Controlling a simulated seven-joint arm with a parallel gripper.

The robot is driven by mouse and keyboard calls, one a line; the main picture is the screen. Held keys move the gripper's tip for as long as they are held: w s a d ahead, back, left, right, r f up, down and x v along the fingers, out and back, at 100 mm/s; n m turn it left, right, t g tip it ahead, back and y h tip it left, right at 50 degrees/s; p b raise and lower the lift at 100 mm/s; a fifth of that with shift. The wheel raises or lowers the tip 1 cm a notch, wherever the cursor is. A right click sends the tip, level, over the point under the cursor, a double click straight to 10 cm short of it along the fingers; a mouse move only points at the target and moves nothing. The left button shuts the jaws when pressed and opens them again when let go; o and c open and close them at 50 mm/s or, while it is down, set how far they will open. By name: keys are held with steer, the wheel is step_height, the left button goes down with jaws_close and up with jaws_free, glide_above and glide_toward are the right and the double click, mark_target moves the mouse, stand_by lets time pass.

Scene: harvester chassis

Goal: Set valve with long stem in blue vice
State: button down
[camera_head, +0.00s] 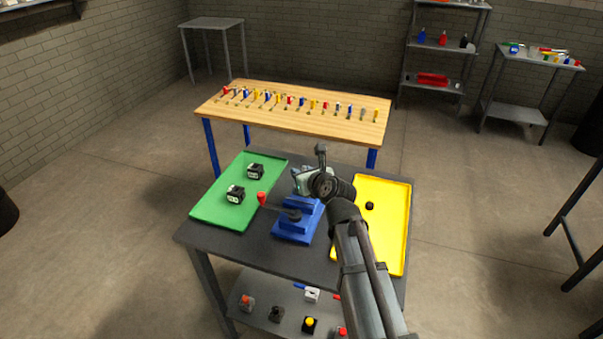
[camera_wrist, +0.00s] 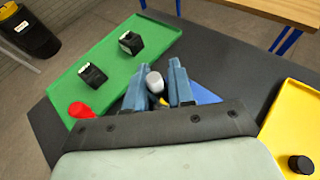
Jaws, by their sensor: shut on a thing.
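The blue vice (camera_head: 297,226) stands on the dark table between the green and yellow trays, with a red-ended handle (camera_head: 262,199). My gripper (camera_head: 300,180) is above the vice's far side. In the wrist view its two blue fingers (camera_wrist: 158,88) are shut on a small piece with a pale grey rounded end (camera_wrist: 155,81) and a bit of yellow below. I take this piece as the valve; its stem is hidden, so I cannot tell its length. A blue part of the vice (camera_wrist: 206,95) shows beside the right finger. I cannot tell whether valve and vice touch.
The green tray (camera_head: 222,208) holds two black boxes (camera_head: 255,171). The yellow tray (camera_head: 392,245) holds a small black round part (camera_head: 369,205). Beyond, a wooden table (camera_head: 330,125) carries a row of coloured parts. A lower shelf (camera_head: 268,317) holds several switches.

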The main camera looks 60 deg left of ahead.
steer(key=shift+f, duration=1.65)
stand_by(1.3)
steer(key=c, duration=0.9)
jaws_free()
steer(key=v, duration=1.4)
steer(key=shift+f, duration=0.1)
